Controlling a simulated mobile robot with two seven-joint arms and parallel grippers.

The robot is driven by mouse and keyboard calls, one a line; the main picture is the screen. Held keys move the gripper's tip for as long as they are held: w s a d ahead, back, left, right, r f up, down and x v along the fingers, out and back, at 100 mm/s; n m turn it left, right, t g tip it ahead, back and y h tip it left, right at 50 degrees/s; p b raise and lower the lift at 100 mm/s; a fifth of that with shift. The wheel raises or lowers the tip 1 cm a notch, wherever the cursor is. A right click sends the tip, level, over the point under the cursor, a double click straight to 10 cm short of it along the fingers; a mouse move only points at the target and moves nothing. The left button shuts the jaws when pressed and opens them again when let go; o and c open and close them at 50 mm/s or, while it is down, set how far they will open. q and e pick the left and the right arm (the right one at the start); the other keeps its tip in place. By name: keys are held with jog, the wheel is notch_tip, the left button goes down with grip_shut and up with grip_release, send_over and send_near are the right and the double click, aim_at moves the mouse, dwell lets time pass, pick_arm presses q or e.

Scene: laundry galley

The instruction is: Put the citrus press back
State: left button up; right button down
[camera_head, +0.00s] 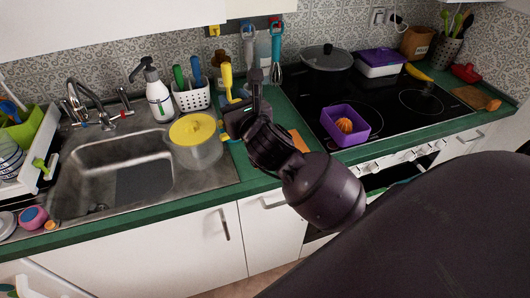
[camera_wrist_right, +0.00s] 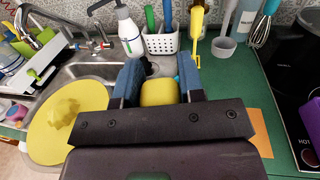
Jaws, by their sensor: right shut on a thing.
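The citrus press (camera_head: 193,148) is a clear jug with a yellow top, by the right edge of the sink. In the wrist view its round yellow top (camera_wrist_right: 62,125) has a raised middle and shows at left. My right gripper (camera_head: 240,112) is just right of the jug. In the wrist view, its blue-grey fingers are shut on a yellow block (camera_wrist_right: 159,92) that looks like the press's handle. I cannot tell whether the jug touches the surface below. My left gripper is not in view.
The sink (camera_head: 120,175) lies left of the press. A soap bottle (camera_head: 157,95) and a white utensil basket (camera_head: 192,97) stand behind it. A purple tub (camera_head: 346,137) with an orange item sits on the black hob (camera_head: 400,112). An orange sheet (camera_head: 299,141) lies on the green counter.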

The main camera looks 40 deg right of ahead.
jog(key=d+r+m+g+h+b, duration=0.1)
jog(key=d+r+m+g+h, duration=0.2)
jog(key=d, duration=0.6)
jog(key=d+r+m+g+h, duration=0.1)
jog(key=d+r+m+h, duration=0.25)
jog(key=d+h, duration=0.4)
jog(key=shift+m+y, duration=0.25)
jog(key=shift+y, duration=0.4)
jog(key=f+b, duration=0.1)
jog(key=f, duration=0.6)
jog(key=d+f+b, duration=0.1)
jog(key=f+b, duration=0.1)
jog(key=f, duration=0.5)
jog(key=f+b, duration=0.1)
jog(key=f, duration=0.6)
jog(key=shift+s+d+b, duration=0.2)
jog(key=shift+b, duration=0.2)
jog(key=shift+f, duration=0.15)
jog(key=c, duration=0.7)
grip_release()
jog(key=shift+c, duration=0.2)
